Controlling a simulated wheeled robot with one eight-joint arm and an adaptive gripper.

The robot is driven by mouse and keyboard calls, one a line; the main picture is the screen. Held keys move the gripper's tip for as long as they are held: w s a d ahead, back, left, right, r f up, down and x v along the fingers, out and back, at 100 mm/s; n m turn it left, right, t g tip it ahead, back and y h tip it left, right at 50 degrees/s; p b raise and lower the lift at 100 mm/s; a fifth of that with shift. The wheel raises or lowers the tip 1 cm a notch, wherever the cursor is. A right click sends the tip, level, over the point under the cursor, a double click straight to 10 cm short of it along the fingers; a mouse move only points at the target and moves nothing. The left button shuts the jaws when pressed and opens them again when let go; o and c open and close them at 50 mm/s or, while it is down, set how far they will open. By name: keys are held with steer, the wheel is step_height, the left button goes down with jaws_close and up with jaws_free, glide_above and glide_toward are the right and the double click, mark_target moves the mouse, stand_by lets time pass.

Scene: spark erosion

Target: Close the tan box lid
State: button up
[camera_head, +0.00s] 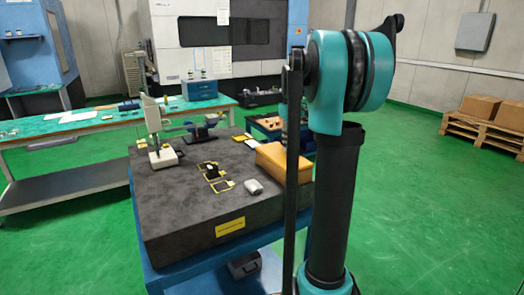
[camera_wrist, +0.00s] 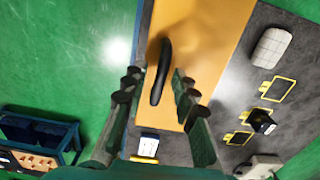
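The tan box (camera_head: 283,160) sits on the far right part of the dark stone plate, partly hidden behind my arm. In the wrist view its broad tan face (camera_wrist: 205,40) fills the upper middle, with a curved black handle (camera_wrist: 161,72) on it. My gripper (camera_wrist: 157,82) is open, one finger on each side of the handle in the picture. I cannot tell whether the fingers touch the box or stay above it. In the head view my gripper is hidden. How far the lid stands open cannot be told.
The dark stone plate (camera_head: 190,205) carries a grey rounded object (camera_head: 253,187), yellow-framed markings (camera_head: 217,184) and a white stand instrument (camera_head: 160,150). A green-topped bench (camera_head: 60,128) stands behind left. Boxes on a pallet (camera_head: 495,130) are far right. Green floor is open at right.

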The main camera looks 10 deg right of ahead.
steer(key=shift+r, duration=3.35)
